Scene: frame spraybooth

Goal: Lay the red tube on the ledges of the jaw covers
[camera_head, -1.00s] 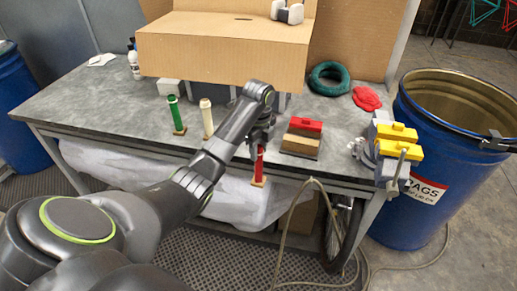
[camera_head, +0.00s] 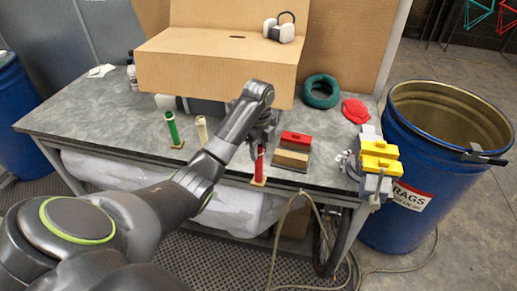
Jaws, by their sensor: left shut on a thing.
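The red tube (camera_head: 259,164) stands upright near the front edge of the bench, with a small pale wooden base at its foot. My left gripper (camera_head: 262,146) is at the tube's upper part and is shut on it; the fingers are small and partly hidden by the wrist. The yellow jaw covers (camera_head: 379,156) sit on the grey vise (camera_head: 372,184) at the bench's right front corner, to the right of the tube and apart from it. Their ledges are too small to make out clearly. My right gripper is not in view.
A green tube (camera_head: 172,130) and a cream tube (camera_head: 202,129) stand left of my arm. A red-topped block (camera_head: 295,139) lies between the red tube and the vise. A teal coil (camera_head: 321,91), red cloth (camera_head: 355,111) and cardboard booth (camera_head: 215,65) are behind. A blue drum (camera_head: 405,222) stands right.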

